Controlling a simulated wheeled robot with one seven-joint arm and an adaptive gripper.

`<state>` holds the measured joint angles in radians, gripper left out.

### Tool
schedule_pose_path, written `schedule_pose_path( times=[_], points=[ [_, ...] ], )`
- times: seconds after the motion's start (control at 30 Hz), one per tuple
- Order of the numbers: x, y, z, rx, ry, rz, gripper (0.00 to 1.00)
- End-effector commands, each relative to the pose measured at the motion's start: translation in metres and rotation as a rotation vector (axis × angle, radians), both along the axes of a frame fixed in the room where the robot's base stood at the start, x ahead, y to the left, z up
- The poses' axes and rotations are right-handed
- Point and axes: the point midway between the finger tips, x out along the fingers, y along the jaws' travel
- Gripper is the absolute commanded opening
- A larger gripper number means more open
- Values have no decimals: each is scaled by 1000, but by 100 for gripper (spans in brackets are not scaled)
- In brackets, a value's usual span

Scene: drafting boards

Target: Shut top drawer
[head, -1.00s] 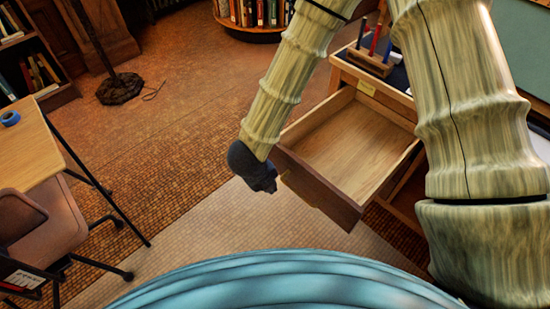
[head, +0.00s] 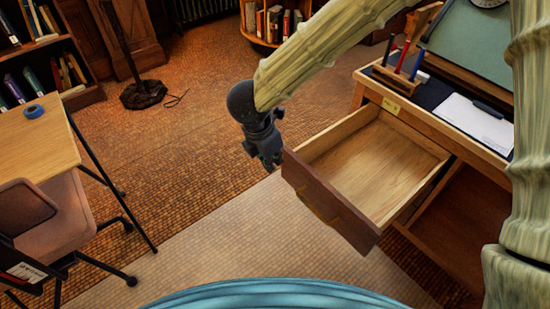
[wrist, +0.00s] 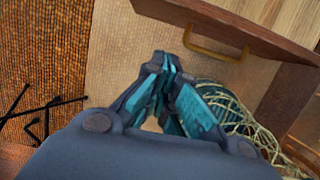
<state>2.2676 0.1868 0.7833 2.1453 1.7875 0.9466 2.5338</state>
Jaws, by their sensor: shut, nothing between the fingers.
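The top drawer (head: 375,165) is pulled out from the wooden desk and looks empty inside. Its dark brown front (head: 328,203) faces toward me and carries a brass handle (head: 322,208). The handle also shows in the wrist view (wrist: 215,50), with the drawer front (wrist: 240,30) beyond the fingers. My gripper (head: 270,162) is beside the left end of the drawer front, at about its height. In the wrist view my gripper (wrist: 168,65) has its fingertips together with nothing between them. A small gap seems to separate it from the drawer front; contact cannot be told.
The desk (head: 400,100) holds a pen stand (head: 398,70) and white paper (head: 472,122). Below the drawer is an open space. A table (head: 35,140) with blue tape (head: 33,111) and a chair (head: 60,220) stand at left. Floor between them is clear.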

Motion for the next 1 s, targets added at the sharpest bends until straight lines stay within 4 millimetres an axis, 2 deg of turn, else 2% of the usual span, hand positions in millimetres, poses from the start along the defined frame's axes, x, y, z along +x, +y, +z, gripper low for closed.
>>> schedule_pose_path(
  times=[0.1,0.43,0.7,1.0],
  points=[
    [2,-4,-22,-1,2,0,0],
    [11,-15,-73,-1,3,1,0],
    [31,-40,-69,1,-1,0,0],
    [35,-45,-69,0,0,3,0]
  ],
)
